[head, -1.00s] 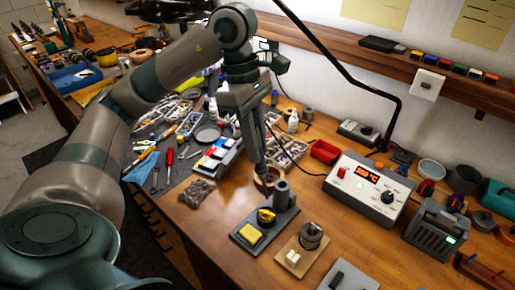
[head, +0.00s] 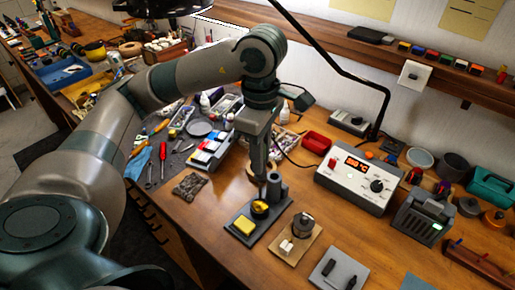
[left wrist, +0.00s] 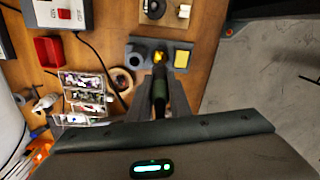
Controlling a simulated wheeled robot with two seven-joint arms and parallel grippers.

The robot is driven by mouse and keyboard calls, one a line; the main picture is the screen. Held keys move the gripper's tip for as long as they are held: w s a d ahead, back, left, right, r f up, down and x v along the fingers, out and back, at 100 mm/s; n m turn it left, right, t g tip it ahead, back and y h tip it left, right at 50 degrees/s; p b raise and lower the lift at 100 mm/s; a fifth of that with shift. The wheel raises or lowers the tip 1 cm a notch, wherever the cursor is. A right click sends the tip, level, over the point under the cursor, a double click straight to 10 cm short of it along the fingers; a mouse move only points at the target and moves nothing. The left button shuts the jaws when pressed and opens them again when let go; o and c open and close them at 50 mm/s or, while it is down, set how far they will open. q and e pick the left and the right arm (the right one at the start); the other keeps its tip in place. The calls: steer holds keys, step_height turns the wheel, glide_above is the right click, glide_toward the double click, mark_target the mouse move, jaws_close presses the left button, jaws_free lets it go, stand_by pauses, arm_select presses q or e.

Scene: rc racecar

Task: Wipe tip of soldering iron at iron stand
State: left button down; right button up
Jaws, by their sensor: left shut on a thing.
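My left gripper (head: 262,176) is shut on the soldering iron, whose dark handle (left wrist: 160,93) shows between the fingers in the left wrist view. The iron points down at the iron stand (head: 256,235), a dark base with a yellow sponge (head: 243,225), a brass-wool cup (head: 260,208) and an upright holder tube (head: 274,188). The gripper is just above and behind the brass-wool cup. In the left wrist view the iron's front end lies in line with the brass wool (left wrist: 158,57), beside the sponge (left wrist: 181,59). The tip is too small to tell whether it touches.
The soldering station (head: 355,178) stands right of the stand, and a red tray (head: 316,143) is behind it. A wooden block with a metal pot (head: 303,224) is close on the stand's right. Hand tools and a cloth lie left. The front table edge is near.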

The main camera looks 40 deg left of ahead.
arm_select(q)
steer(key=shift+f+b, duration=0.5)
steer(key=shift+b, duration=0.2)
stand_by(0.7)
steer(key=shift+b, duration=0.3)
stand_by(0.9)
steer(key=shift+f+b, duration=0.6)
steer(key=shift+b, duration=0.05)
stand_by(1.8)
steer(key=shift+f+b, duration=0.1)
steer(key=shift+b, duration=0.2)
stand_by(2.2)
steer(key=shift+a, duration=0.15)
